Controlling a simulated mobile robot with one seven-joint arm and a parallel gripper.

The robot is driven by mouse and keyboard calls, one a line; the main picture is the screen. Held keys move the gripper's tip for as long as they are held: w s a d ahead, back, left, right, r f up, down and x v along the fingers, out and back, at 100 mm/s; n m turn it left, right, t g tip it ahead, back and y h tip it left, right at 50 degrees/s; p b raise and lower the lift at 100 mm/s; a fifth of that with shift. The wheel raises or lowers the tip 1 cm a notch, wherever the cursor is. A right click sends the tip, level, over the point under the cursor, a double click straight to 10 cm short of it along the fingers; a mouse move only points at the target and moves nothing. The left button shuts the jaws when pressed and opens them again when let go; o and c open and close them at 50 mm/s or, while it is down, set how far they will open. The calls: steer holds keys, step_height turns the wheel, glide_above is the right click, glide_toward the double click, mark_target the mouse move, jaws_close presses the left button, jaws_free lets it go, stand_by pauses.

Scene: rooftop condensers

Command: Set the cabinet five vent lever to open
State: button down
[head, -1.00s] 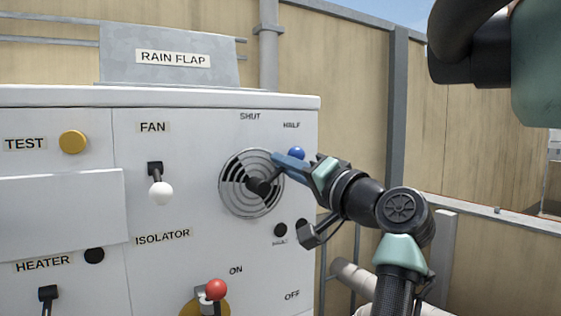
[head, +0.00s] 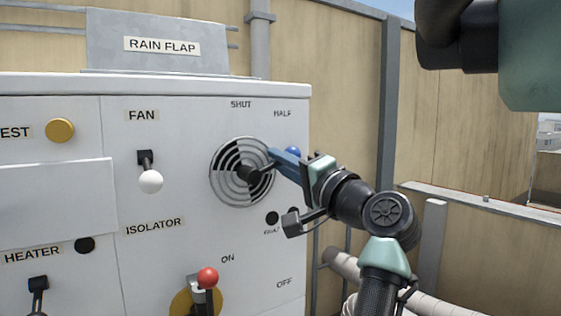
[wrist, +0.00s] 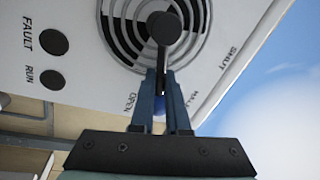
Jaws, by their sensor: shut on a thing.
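The vent lever is a black arm on a round hub (head: 247,173) with a blue ball knob (head: 293,152). It sits over a round slotted vent (head: 228,190) showing black and light sectors. My gripper (head: 275,158) is shut on the lever from the right side. In the wrist view the fingers (wrist: 161,78) lie on either side of the lever arm, with the blue knob (wrist: 159,104) partly hidden between them. The lever points between the OPEN label (wrist: 130,103) and the HALF label (wrist: 192,95). In the head view my gripper hides the OPEN label.
On the same cabinet are a fan switch (head: 150,180) with a white ball, a red-knobbed isolator (head: 207,278), a heater switch (head: 38,285) and a yellow test button (head: 60,130). FAULT (wrist: 54,42) and RUN lamps are close to the vent. A wooden fence stands behind.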

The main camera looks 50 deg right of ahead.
steer(key=c, duration=0.9)
jaws_free()
steer(key=b+v, duration=0.5)
steer(key=v, duration=0.8)
steer(key=shift+d+b, duration=0.1)
steer(key=shift+b, duration=0.3)
